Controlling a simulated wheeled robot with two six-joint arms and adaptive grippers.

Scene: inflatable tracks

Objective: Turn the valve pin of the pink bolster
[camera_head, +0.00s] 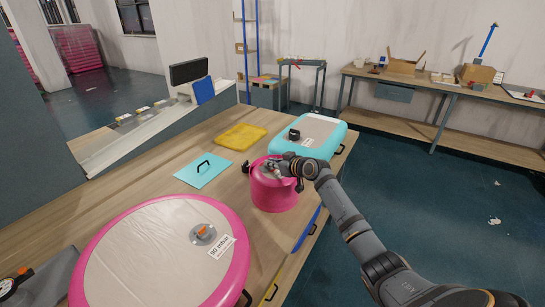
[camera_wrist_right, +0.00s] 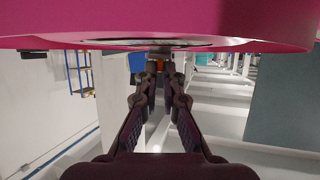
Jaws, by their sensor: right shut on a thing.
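The pink bolster (camera_head: 272,197) is a short upright cylinder on the table, in the middle of the head view. My right gripper (camera_head: 273,170) is at its top, with the arm coming in from the lower right. In the right wrist view the pink bolster (camera_wrist_right: 110,30) fills the top edge. There my right gripper's fingers (camera_wrist_right: 157,75) close in on a small orange valve pin (camera_wrist_right: 157,65) by the bolster's face. The gripper is shut on this pin, which is mostly hidden by the fingers. My left gripper is not in view.
A large pink-rimmed disc (camera_head: 130,262) with an orange-pinned valve (camera_head: 203,233) lies at front left. A turquoise inflatable (camera_head: 312,133) is behind the bolster.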

